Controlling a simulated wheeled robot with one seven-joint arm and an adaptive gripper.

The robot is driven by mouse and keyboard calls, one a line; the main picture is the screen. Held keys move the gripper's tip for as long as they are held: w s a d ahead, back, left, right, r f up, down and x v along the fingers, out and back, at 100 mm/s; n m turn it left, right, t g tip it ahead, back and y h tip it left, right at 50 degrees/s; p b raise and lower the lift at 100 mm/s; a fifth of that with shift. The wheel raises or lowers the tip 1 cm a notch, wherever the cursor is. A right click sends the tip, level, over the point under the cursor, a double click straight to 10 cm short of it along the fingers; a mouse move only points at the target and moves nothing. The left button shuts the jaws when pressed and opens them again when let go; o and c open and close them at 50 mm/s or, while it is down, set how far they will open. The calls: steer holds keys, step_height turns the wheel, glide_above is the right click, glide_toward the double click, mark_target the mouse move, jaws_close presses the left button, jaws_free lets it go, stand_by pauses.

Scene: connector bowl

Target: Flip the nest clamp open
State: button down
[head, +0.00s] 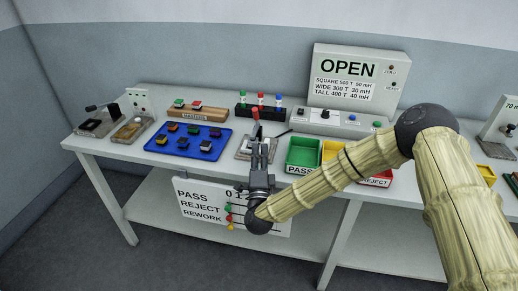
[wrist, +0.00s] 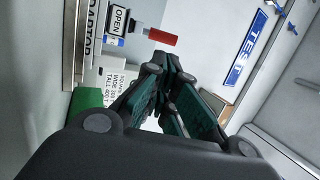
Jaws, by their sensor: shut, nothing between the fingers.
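A clamp with a red-tipped lever (head: 255,113) stands on a small grey plate (head: 242,150) near the middle of the bench. It looks like the nest clamp; my gripper hides much of it. In the wrist view the red handle (wrist: 162,38) lies just beyond my fingertips, with a dark stem at its left end. My gripper (head: 259,143) is shut and empty, in front of and over the plate. It also shows in the wrist view (wrist: 157,72), its fingertips close to the handle. I cannot tell whether they touch it.
A blue mat (head: 187,155) with several small parts lies left. A green PASS bin (head: 304,154) and a yellow bin (head: 331,150) stand close right, with a red REJECT bin (head: 376,181) beyond. A black rack (head: 243,113) of coloured-top pieces stands behind. My arm crosses the right side.

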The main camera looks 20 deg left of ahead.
steer(key=p+x, duration=0.3)
steer(key=x, duration=0.6)
steer(key=shift+w+a+r, duration=0.15)
steer(key=shift+w+r, duration=0.05)
steer(key=shift+x, duration=0.9)
